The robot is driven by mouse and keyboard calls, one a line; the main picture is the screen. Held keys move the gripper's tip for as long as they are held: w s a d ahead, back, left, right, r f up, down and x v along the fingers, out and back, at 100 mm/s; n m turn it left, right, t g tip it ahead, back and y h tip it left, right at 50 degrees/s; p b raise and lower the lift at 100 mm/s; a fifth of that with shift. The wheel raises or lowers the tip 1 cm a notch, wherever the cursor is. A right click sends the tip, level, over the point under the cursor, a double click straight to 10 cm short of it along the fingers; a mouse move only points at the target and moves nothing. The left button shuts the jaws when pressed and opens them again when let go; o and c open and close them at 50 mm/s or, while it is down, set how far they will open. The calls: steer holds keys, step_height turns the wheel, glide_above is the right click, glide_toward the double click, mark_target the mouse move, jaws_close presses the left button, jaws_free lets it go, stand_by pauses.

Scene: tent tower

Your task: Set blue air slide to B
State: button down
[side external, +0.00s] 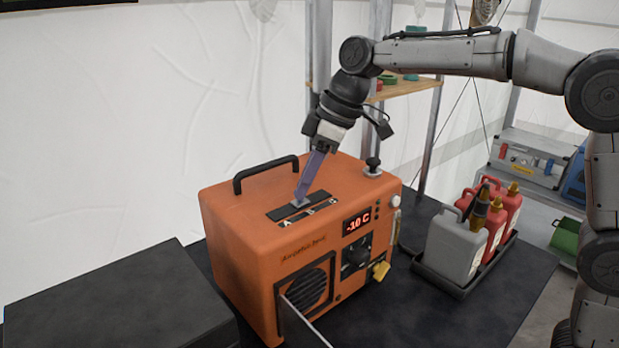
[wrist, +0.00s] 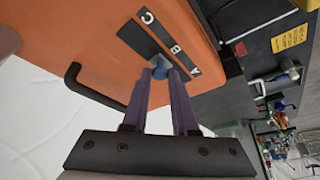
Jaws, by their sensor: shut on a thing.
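The orange box-shaped heater (side external: 237,228) stands on a dark surface, with a dark slide panel (side external: 276,213) on its top. A label strip (side external: 321,207) beside the panel reads A, B, C. The blue slide knob (wrist: 183,75) stands near the middle of the panel, about level with B; its exact setting is partly hidden by the fingers. My gripper (side external: 300,198) reaches down from above and is shut on the knob. Its purple fingers (wrist: 162,78) show on either side of the knob in the wrist view.
A black handle (side external: 266,170) rises from the top behind the panel, and a dark knob (side external: 373,165) stands at the back right. The front has a -10 C display (side external: 357,222). Grey and red canisters (side external: 455,245) stand in a tray at right. A dark case (side external: 110,295) is at left.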

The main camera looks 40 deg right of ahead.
steer(key=c, duration=0.7)
jaws_free()
steer(key=shift+r, duration=0.1)
steer(key=v, duration=1.3)
steer(key=shift+r, duration=0.35)
steer(key=shift+s+d, duration=0.15)
